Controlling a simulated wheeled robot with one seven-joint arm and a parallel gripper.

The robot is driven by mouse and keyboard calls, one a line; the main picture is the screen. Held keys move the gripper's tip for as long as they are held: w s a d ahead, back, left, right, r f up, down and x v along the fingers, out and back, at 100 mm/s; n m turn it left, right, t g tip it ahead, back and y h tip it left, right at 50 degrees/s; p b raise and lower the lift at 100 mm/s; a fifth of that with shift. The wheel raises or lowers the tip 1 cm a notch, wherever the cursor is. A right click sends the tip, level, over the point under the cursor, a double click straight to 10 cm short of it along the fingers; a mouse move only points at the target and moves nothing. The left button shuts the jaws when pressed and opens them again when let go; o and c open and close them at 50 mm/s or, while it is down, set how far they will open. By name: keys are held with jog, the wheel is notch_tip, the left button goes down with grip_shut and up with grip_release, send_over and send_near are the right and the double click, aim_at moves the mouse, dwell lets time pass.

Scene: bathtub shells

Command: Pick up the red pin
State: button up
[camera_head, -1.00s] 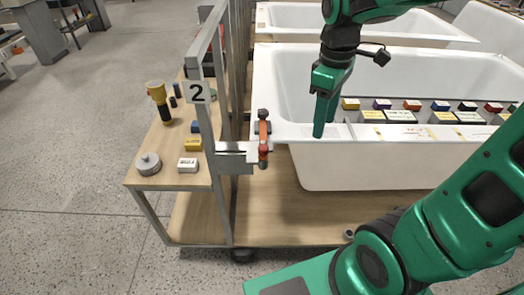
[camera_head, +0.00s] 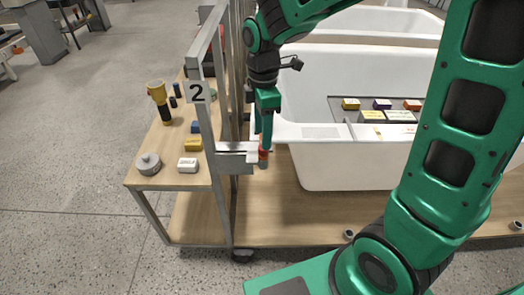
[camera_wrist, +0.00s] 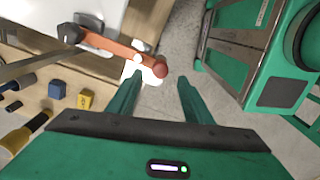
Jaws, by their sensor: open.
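The red pin (camera_wrist: 125,50) shows in the wrist view as an orange-red bar with a rounded red end and a dark grey piece at its other end. In the head view only a small red part of it (camera_head: 263,155) shows at the metal bracket, below my fingers. My gripper (camera_wrist: 160,80) is open and empty. In the wrist view the pin's rounded end appears between the two fingertips; I cannot tell the depth gap. In the head view my gripper (camera_head: 263,140) covers most of the pin.
The metal bracket (camera_head: 235,148) juts from the cart's post, close to the white bathtub shell (camera_head: 320,170). A wooden shelf (camera_head: 160,178) on the left holds a yellow flashlight (camera_head: 158,95), a grey round part (camera_head: 148,163) and small blocks. Parts lie on a tray in the tub.

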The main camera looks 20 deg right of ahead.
aim_at(263, 156)
notch_tip(263, 156, down, 5)
jog(key=shift+d+r, duration=0.1)
jog(key=shift+c, duration=0.3)
jog(key=c, duration=1.1)
jog(key=shift+o, duration=0.2)
